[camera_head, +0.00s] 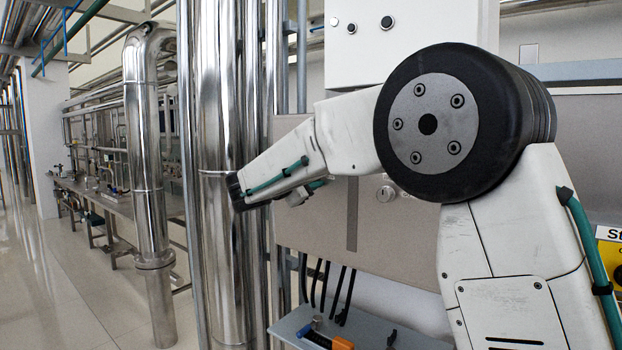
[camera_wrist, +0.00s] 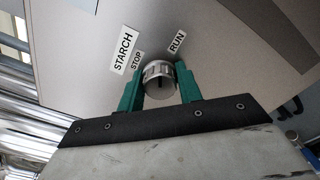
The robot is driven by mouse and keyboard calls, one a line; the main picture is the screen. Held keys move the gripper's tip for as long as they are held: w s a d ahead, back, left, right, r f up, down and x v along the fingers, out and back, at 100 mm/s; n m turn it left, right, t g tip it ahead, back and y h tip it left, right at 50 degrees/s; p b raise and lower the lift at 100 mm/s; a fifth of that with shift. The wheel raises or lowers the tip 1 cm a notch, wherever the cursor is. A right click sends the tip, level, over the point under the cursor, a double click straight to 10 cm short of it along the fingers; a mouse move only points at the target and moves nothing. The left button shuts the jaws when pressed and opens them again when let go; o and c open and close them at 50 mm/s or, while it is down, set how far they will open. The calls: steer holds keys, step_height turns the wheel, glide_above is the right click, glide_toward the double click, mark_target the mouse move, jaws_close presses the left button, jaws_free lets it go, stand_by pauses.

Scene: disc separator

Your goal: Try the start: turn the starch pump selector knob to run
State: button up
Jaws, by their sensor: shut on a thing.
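The starch pump selector knob (camera_wrist: 158,72) is a round silvery knob on a grey panel in the wrist view. Labels STARCH (camera_wrist: 124,48), STOP (camera_wrist: 136,60) and RUN (camera_wrist: 177,42) stand around it, STOP at its upper left and RUN at its upper right. My gripper (camera_wrist: 161,76) has its two green fingers shut on the knob, one on each side. A dark mark shows on the knob, but I cannot tell which label it points to. In the head view my arm reaches left across the cabinet front, and this knob cannot be made out.
A grey cabinet (camera_head: 410,240) with a round fitting (camera_head: 386,193) stands behind my arm. A white box with black knobs (camera_head: 387,22) is above it. Tall shiny pipes (camera_head: 213,100) rise close to the arm's left end. A shelf (camera_head: 290,326) holding tools is below.

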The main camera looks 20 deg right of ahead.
steer(key=m, duration=0.5)
steer(key=shift+m, duration=0.3)
stand_by(0.4)
steer(key=o, duration=1)
steer(key=v, duration=0.7)
steer(key=shift+s+a, duration=0.2)
steer(key=shift+a, duration=0.15)
steer(key=shift+f, duration=0.1)
